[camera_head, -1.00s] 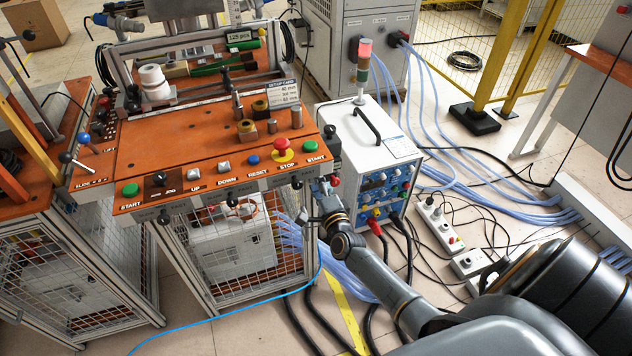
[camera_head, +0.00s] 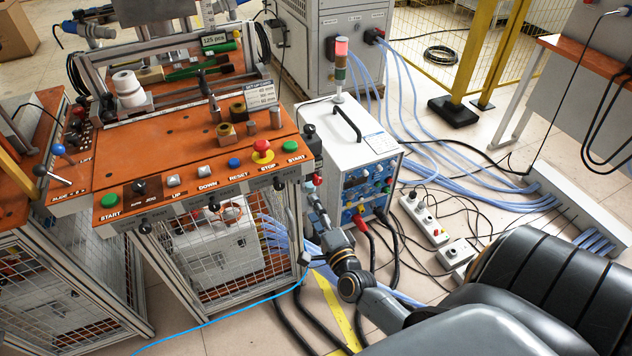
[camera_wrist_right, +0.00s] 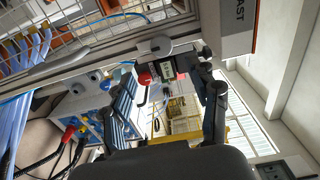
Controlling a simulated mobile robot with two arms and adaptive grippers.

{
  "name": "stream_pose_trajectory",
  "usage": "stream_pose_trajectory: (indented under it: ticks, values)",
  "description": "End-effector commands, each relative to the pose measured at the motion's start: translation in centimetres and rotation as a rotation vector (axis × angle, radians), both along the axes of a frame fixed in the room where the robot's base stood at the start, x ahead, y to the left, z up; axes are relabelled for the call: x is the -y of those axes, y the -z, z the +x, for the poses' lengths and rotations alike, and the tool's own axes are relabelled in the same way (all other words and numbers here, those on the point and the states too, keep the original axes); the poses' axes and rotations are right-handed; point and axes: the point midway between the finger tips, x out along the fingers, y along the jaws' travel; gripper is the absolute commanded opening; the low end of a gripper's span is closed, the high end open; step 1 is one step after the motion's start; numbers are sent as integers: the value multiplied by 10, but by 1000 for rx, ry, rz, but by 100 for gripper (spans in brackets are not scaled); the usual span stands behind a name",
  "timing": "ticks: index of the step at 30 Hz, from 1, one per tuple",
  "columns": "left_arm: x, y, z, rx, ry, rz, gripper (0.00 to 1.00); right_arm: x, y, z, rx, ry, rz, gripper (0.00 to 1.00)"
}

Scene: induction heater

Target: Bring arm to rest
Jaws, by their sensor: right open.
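My right arm comes in from the lower right in the head view. My right gripper (camera_head: 315,198) is beside the front right corner of the orange-topped workbench (camera_head: 131,150), in front of the white heater unit (camera_head: 350,146). In the wrist view the right gripper (camera_wrist_right: 168,92) shows two dark fingers spread apart with nothing between them. The bench frame and a red knob (camera_wrist_right: 145,79) show beyond the fingers. My left gripper is not in view.
The bench front carries a red stop button (camera_head: 262,150) and green start buttons. Cables and a power strip (camera_head: 424,219) lie on the floor right of the heater. Wire mesh panels close the bench's lower part. A yellow floor stripe (camera_head: 336,310) runs below my arm.

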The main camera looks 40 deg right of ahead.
Motion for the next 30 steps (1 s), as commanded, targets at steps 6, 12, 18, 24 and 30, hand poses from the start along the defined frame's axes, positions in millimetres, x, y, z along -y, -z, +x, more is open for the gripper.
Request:
stream_pose_trajectory:
  ticks: [6, 12, 18, 24, 30]
  values:
    - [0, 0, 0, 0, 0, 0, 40, -2, 0, -7, 0, -1, 0, 60]
    - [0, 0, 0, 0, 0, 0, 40, -2, 0, -6, 0, -1, 0, 60]
    - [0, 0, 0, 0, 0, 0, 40, -2, 0, -6, 0, -1, 0, 60]
    - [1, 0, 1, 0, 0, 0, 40, -12, 35, -12, -98, -36, -78, 60]
    - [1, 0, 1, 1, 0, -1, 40, -50, 157, -53, -435, -220, -379, 60]
